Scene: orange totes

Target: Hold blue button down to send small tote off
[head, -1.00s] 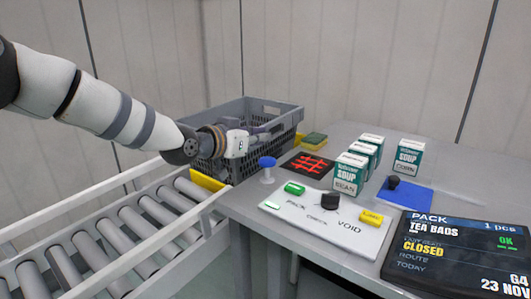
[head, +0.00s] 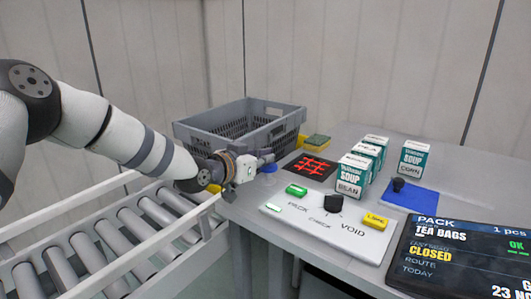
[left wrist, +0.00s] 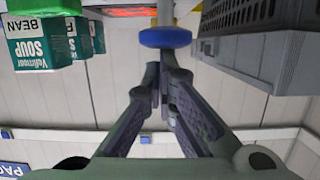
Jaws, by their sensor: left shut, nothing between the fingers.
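The blue button (head: 269,168) is a round cap beside the conveyor end of the table, partly hidden by my left gripper in the head view. It also shows in the left wrist view (left wrist: 165,38), just beyond the fingertips. My left gripper (head: 268,157) is shut and empty, its fingertips at or just above the cap; I cannot tell whether they touch it. The small tote is a grey, open crate (head: 215,124) behind the gripper at the table's left end; its side also shows in the left wrist view (left wrist: 275,60). My right gripper is not in view.
A white panel (head: 330,228) with green and yellow buttons and a black knob lies right of the gripper. Several soup boxes (head: 352,175), a blue pad (head: 412,197) and a display (head: 455,258) stand further right. A roller conveyor (head: 125,235) runs at left.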

